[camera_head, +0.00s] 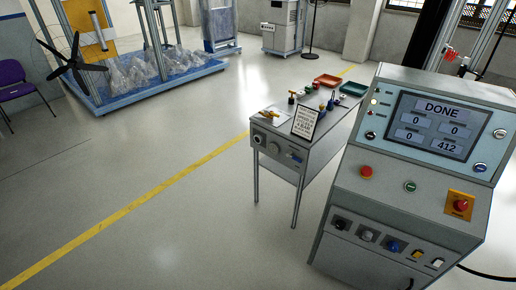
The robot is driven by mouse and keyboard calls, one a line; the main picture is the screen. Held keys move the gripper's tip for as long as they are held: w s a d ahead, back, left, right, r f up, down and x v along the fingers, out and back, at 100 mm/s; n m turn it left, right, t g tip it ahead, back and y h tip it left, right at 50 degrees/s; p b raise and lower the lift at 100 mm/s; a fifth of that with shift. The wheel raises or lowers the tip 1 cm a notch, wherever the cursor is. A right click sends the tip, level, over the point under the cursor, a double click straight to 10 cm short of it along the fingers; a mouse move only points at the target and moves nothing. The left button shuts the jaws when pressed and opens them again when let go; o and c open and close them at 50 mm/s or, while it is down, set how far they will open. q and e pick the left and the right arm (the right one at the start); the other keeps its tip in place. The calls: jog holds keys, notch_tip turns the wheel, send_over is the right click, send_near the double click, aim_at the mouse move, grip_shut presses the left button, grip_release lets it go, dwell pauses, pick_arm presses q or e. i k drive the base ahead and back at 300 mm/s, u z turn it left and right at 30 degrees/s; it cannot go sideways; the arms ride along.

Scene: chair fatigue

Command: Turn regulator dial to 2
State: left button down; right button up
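No dial in view carries a readable "regulator" label, so I cannot tell which one it is. A round dial (258,139) sits at the left of the front panel of a small grey bench, with a second round fitting (274,148) beside it. On the lower front of the console (345,192) are a black knob (340,224), a grey knob (367,235) and a blue knob (393,246). Their settings are too small to read. The console screen (437,124) reads DONE, with 412 in one field and 0 in the others. Neither gripper shows.
The bench (325,150) stands left of the console, with a sign (305,122), a red tray (327,80) and a green tray (354,89). An orange-backed red button (460,205) is on the console. The floor (180,215) in front is clear.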

aim_at(258, 139)
jog(key=u, duration=0.5)
jog(key=i, duration=1.85)
jog(key=z, duration=0.45)
